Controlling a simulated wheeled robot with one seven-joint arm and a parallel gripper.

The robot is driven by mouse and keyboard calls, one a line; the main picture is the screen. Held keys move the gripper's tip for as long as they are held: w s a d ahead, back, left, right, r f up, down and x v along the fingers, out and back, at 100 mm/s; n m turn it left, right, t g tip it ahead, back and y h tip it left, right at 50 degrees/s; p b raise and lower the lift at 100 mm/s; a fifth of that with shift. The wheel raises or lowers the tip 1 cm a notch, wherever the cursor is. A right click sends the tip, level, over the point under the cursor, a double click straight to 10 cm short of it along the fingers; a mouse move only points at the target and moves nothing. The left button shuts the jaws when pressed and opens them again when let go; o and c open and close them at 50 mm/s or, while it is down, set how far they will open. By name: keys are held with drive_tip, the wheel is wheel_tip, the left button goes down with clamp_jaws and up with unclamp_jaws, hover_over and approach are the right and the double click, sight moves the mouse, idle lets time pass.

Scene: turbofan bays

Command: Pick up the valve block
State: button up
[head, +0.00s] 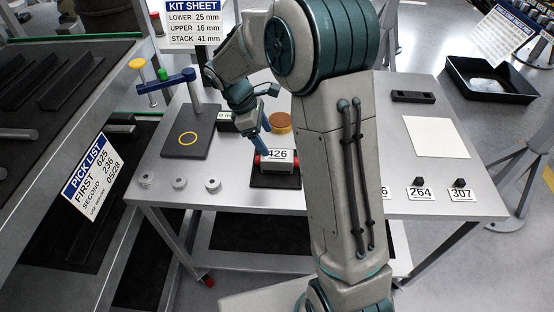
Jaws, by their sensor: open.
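A grey block with red ends (279,167), which looks like the valve block, sits on a black pad (275,181) near the front edge of the grey table. A white label reading 426 (279,155) shows at its top; I cannot tell if it is fixed to the block. My gripper (264,140) is open, with its blue fingers pointing down just above and behind the block's left part. One finger overlaps the block's left end in the picture; I cannot tell if it touches. My arm hides the table to the right of the block.
Small metal cylinders (180,183) line the front left edge. An orange-brown round piece (280,122) lies behind the block. A white sheet (435,137) lies at right, near tags 264 (420,193) and 307 (460,195).

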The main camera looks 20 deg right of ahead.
sight(276, 154)
drive_tip(key=p+x, duration=0.1)
drive_tip(key=x, duration=0.7)
drive_tip(key=shift+w+d+f, duration=0.1)
drive_tip(key=shift+w+f, duration=0.05)
drive_tip(key=shift+f, duration=0.05)
drive_tip(key=shift+d+f, duration=0.15)
drive_tip(key=shift+f, duration=0.3)
drive_tip(key=shift+f, duration=0.2)
drive_tip(key=c, duration=1.3)
drive_tip(key=shift+c, duration=0.9)
drive_tip(key=shift+r, duration=0.1)
